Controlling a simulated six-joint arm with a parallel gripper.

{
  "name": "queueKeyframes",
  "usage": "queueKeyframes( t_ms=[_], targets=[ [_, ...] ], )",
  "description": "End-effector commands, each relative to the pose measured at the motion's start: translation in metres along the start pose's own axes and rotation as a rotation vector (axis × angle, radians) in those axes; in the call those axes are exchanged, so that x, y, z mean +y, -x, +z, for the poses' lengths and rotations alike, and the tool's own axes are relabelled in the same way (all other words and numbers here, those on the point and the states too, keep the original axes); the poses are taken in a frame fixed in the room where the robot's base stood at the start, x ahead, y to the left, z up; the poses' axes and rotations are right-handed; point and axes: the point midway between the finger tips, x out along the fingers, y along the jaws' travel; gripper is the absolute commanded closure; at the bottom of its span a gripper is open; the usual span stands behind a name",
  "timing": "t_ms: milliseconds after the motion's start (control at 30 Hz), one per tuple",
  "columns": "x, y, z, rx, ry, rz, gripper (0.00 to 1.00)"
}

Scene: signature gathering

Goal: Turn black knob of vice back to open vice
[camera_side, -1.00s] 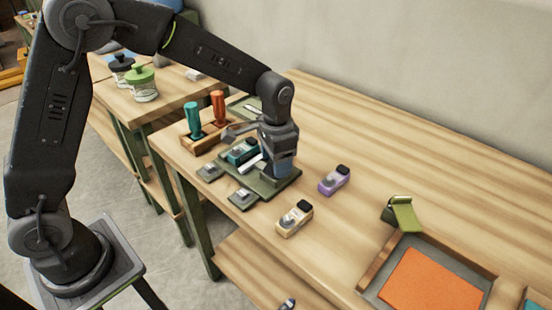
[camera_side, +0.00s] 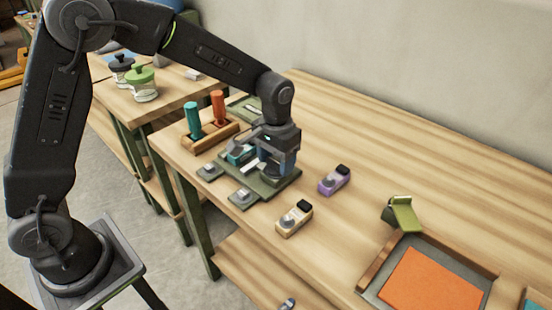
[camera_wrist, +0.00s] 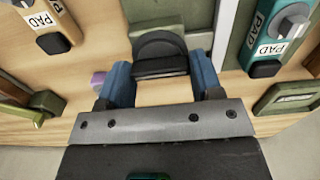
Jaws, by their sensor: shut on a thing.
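The vice's dark green base (camera_side: 277,184) lies on the workbench in the side view, with much of the vice hidden behind my gripper (camera_side: 274,163). In the wrist view, the vice's green body (camera_wrist: 150,12) is at the top centre. The black knob (camera_wrist: 160,66) is a dark rounded piece just below it. My gripper (camera_wrist: 161,72) has a blue finger on each side of the knob and is shut on it. The vice's jaw gap cannot be made out.
A teal pad (camera_side: 238,154) is close to the left of my gripper. A purple pad (camera_side: 334,180) and a tan pad (camera_side: 294,218) lie to the right and front. A wooden holder (camera_side: 208,137) with teal and orange handles stands behind left.

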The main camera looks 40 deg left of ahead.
Motion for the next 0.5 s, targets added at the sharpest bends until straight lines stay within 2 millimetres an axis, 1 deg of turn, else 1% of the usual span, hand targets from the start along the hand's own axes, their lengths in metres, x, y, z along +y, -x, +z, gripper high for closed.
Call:
queueKeyframes(
  t_ms=[200,233,467,500],
  targets=[
    [0.0003,0.0009,-0.0012,0.005,0.004,0.002,0.64],
    [0.0003,0.0009,-0.0012,0.005,0.004,0.002,0.38],
    [0.0001,0.0005,-0.0006,0.003,0.002,0.001,0.16],
    [0.0001,0.0004,-0.0006,0.002,0.002,0.001,0.15]
  ],
)
